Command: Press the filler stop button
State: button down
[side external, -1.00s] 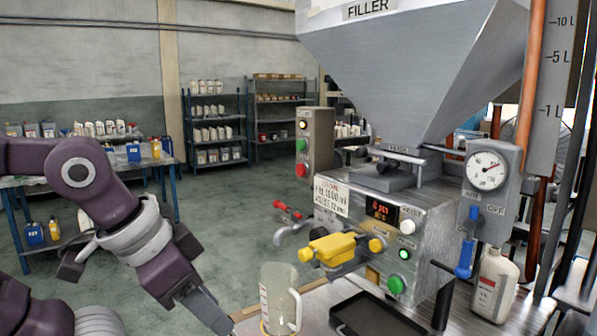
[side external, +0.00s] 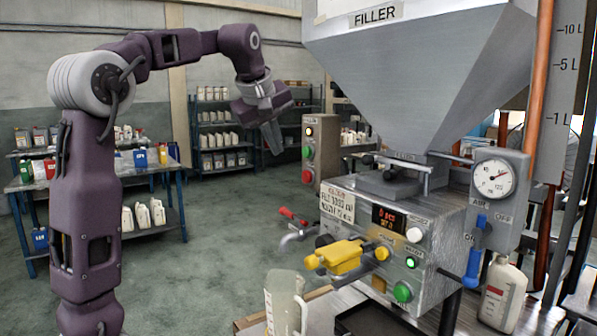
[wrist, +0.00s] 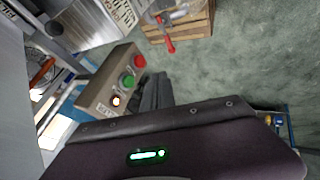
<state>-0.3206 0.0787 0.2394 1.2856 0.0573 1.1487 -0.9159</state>
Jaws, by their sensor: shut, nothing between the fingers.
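My gripper (side external: 273,140) is shut and empty, raised and pointing down, left of the box in the side view. Its dark fingers (wrist: 155,92) appear beside the box in the wrist view, overlapping its edge; contact cannot be told.
The filler's front panel (side external: 388,218) carries a display, a yellow valve handle (side external: 335,256) and white and green buttons. A clear jug (side external: 285,304) stands below it. A red-handled tap (side external: 293,216) juts out left of the panel. Shelves and bottle tables stand behind; open floor lies left.

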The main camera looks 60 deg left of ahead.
aim_at(307, 172)
jog(key=w+a+f, duration=0.3)
jog(key=w+f, duration=0.5)
jog(key=shift+w+a, duration=0.25)
jog(key=shift+w, duration=0.1)
jog(key=shift+f, duration=0.1)
jog(key=shift+w, duration=1)
jog(key=shift+d, duration=0.1)
